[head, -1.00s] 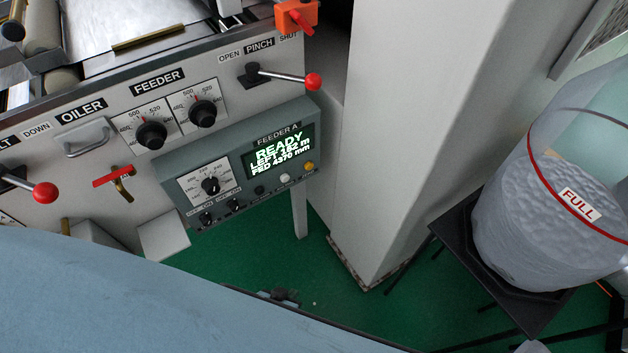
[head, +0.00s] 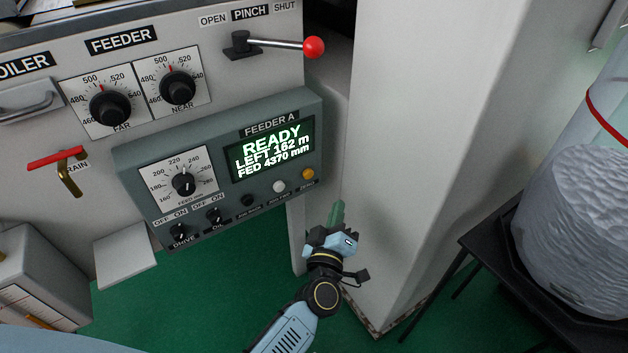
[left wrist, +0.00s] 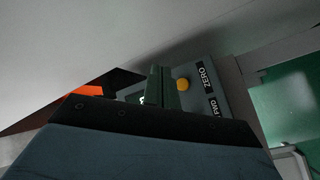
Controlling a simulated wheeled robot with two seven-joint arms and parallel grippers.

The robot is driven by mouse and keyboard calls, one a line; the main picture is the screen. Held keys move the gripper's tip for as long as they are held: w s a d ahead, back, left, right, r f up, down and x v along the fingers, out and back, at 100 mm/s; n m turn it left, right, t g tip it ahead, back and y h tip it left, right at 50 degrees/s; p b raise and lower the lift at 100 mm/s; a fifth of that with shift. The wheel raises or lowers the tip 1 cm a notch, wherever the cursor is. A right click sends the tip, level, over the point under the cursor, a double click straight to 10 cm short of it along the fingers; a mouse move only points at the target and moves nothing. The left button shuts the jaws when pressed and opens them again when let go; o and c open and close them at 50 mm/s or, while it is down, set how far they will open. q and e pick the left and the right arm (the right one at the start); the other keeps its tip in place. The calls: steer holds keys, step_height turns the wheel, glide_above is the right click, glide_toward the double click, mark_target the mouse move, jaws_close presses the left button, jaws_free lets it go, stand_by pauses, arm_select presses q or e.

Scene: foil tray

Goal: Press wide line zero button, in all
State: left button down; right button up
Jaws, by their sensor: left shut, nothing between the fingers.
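The zero button is a round yellow button (head: 308,174) at the lower right of the grey-green FEEDER A box (head: 130,150). The box's screen (head: 272,148) reads READY, LEFT 162 m, FED 4370 mm. In the left wrist view the yellow button (left wrist: 183,84) shows beside the ZERO label (left wrist: 205,77). My left gripper (head: 337,212) is shut and empty, below and right of the button in the head view, apart from it. Its green fingers (left wrist: 161,75) show just left of the button in the left wrist view. My right gripper is out of view.
A white button (head: 279,187) and a black button (head: 247,200) sit left of the yellow one. A red-knobbed PINCH lever (head: 313,47) juts out above the box. A pale column (head: 420,120) stands close on the right.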

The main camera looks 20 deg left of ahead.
mark_target(308, 174)
arm_select(q)
steer(key=shift+a, duration=0.1)
